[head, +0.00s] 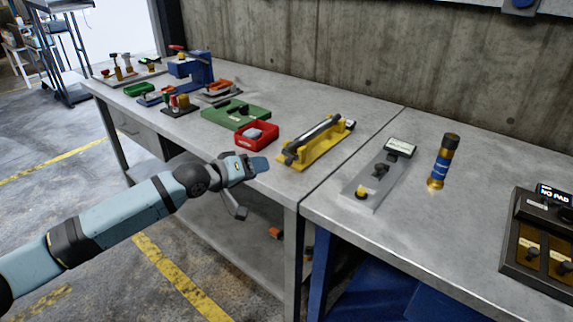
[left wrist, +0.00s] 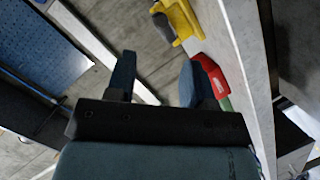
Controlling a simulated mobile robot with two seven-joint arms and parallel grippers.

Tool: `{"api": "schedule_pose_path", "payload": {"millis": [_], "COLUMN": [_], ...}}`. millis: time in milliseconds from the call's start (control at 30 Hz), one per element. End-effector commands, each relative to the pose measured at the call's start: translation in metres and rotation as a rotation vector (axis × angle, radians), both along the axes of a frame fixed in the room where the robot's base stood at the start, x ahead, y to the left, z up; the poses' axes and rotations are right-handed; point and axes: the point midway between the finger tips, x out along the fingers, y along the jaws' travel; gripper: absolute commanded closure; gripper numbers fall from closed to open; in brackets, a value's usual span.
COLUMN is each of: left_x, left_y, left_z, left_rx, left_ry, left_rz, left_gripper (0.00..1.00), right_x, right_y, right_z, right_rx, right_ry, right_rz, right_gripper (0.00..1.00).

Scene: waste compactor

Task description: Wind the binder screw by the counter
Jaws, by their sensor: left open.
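A grey plate (head: 362,190) lies on the right-hand bench. It carries a small box with a pale display (head: 401,146), which looks like the counter, a dark screw-like knob (head: 380,170) in the middle, and a yellow knob (head: 361,192) at the near end. Which part is the binder screw is too small to tell for sure. My left gripper (head: 250,170) is at the front edge of the left-hand bench, near the red tray and well left of the plate. Its two fingers stand apart and empty in the left wrist view (left wrist: 158,80). My right gripper is not seen.
A blue-banded brass cylinder (head: 441,162) stands right of the plate. A dark control box (head: 540,238) sits far right. Bare bench surrounds the plate.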

Motion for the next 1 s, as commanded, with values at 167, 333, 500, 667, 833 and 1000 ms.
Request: {"api": "schedule_pose_path", "payload": {"millis": [167,333,500,667,833,1000], "left_x": [0.026,0.049,0.066,0.073,0.075,0.075], "left_y": [-0.029,-0.053,-0.07,-0.078,-0.079,-0.079], "left_z": [-0.012,-0.021,-0.028,-0.031,-0.031,-0.031], "left_rx": [0.0,0.001,0.001,0.0,0.001,0.001], "left_ry": [0.0,-0.002,0.0,-0.001,-0.001,-0.001], "left_rz": [-0.002,-0.001,-0.001,-0.001,0.0,0.0], "left_gripper": [0.52,0.52,0.52,0.52,0.52,0.59], "right_x": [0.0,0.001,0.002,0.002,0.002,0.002], "right_y": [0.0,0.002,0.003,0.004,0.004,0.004], "right_z": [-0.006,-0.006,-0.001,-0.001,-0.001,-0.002], "right_rx": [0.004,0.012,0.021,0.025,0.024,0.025], "right_ry": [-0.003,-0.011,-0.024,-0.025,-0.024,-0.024], "right_rz": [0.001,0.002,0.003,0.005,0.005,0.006], "right_gripper": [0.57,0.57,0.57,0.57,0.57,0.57]}}
